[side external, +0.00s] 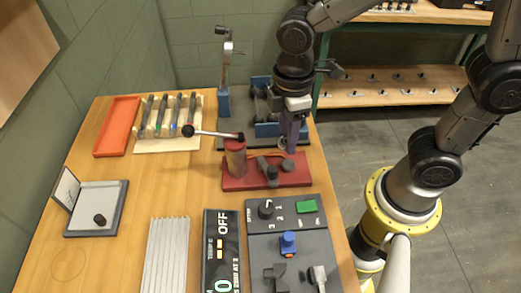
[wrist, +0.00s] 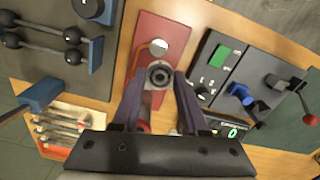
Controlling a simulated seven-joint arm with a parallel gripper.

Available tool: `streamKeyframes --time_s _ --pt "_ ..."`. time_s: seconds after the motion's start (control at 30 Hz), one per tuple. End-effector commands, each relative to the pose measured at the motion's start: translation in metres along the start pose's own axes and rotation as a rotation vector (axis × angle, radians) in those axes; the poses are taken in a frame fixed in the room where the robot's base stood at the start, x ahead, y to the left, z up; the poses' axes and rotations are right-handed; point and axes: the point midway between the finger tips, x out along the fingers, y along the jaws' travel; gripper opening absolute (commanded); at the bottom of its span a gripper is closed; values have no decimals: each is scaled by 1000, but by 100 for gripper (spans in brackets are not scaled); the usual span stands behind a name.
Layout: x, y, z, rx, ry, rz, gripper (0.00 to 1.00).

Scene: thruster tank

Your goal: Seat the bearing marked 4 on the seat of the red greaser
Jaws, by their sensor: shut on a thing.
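The red greaser (side external: 240,183) stands on the right half of the wooden table in the side view, with a red cylinder (side external: 235,158) and a long ball-ended lever (side external: 214,134). Its red base also shows in the wrist view (wrist: 177,30), with a pale round part (wrist: 158,47). My gripper (side external: 290,146) is above the right part of that base, pointing down. In the wrist view my gripper (wrist: 159,79) is shut on a dark ring-shaped bearing (wrist: 160,75). No number is readable on it. The seat cannot be clearly made out, nor whether the bearing touches it.
A control panel (side external: 318,242) with knobs and a green button lies in front of the greaser. A blue-black stand (side external: 262,92) is behind it. A rack of rods (side external: 150,143) and an orange tray (side external: 118,124) are at the back left. The table's middle is mostly clear.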

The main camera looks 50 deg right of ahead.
Motion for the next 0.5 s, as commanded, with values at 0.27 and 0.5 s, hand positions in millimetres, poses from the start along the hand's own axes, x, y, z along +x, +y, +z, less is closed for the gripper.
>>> streamKeyframes --time_s 0.27,0.5 --pt "8 5 13 28 0 0 0" --pt "22 4 13 27 -2 -1 0"
